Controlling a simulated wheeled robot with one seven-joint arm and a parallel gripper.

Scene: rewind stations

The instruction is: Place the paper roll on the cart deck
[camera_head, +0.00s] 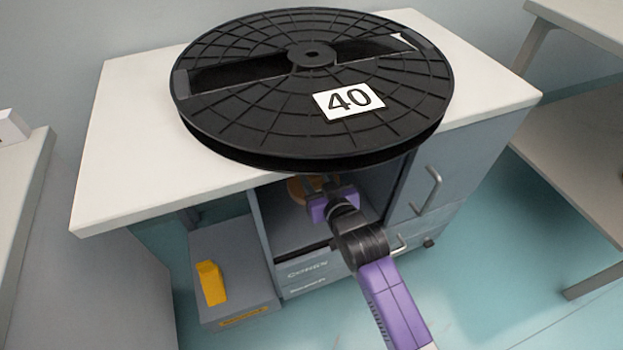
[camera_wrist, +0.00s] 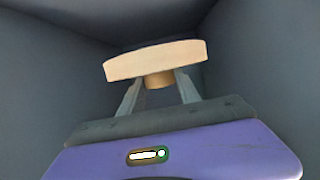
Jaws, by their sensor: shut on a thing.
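My gripper (camera_head: 327,190) reaches into an open compartment under the white worktop, below the black reel. In the wrist view its two fingers (camera_wrist: 158,88) are shut on the brown stub of a pale tan, disc-shaped thing (camera_wrist: 155,60), which looks like the paper roll with its core. The disc sits just beyond the fingertips, a little tilted in that view. In the head view only a small orange-brown part of it (camera_head: 299,190) shows; the reel and my gripper hide the rest. I cannot make out a cart deck for certain.
A large black reel (camera_head: 250,120) marked 40 lies on the white worktop (camera_head: 125,130) and overhangs its front edge. Dark compartment walls (camera_wrist: 45,75) surround my gripper. A door with a handle (camera_head: 430,190) is at right. A grey box (camera_head: 230,265) with a yellow block stands lower left.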

